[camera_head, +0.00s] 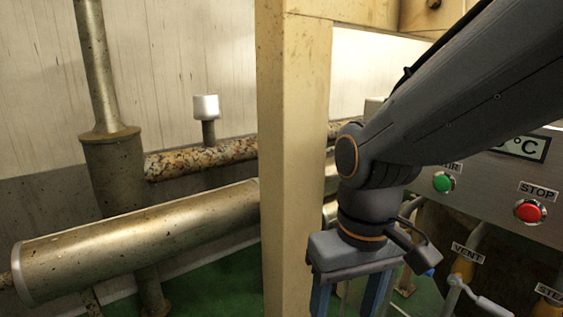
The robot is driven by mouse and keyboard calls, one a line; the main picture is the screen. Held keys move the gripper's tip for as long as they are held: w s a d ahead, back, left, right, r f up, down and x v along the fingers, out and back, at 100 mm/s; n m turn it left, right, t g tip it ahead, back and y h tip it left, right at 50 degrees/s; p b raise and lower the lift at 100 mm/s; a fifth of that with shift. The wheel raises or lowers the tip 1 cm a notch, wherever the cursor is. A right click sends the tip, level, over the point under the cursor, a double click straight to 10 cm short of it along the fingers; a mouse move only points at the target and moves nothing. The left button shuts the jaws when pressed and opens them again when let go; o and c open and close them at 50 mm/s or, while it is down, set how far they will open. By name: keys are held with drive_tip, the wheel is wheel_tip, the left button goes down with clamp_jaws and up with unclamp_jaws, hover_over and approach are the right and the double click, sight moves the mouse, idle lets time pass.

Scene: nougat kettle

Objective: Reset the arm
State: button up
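My arm comes in from the upper right and bends down at the wrist near the middle of the view. My gripper (348,298) points down at the bottom edge, in front of the pale post. Its two blue-grey fingers stand apart, with nothing seen between them. The fingertips are cut off by the bottom of the picture.
A pale post (293,150) stands close behind my gripper. Metal pipes (140,240) fill the left. The floor (225,285) is green.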

drive_tip(key=d+r+m+p, duration=0.3)
drive_tip(key=d+r+p, duration=0.6)
drive_tip(key=p, duration=1.2)
drive_tip(key=shift+d+r+m+h, duration=0.3)
drive_tip(key=shift+d+r, duration=0.1)
drive_tip(key=shift+r, duration=1.15)
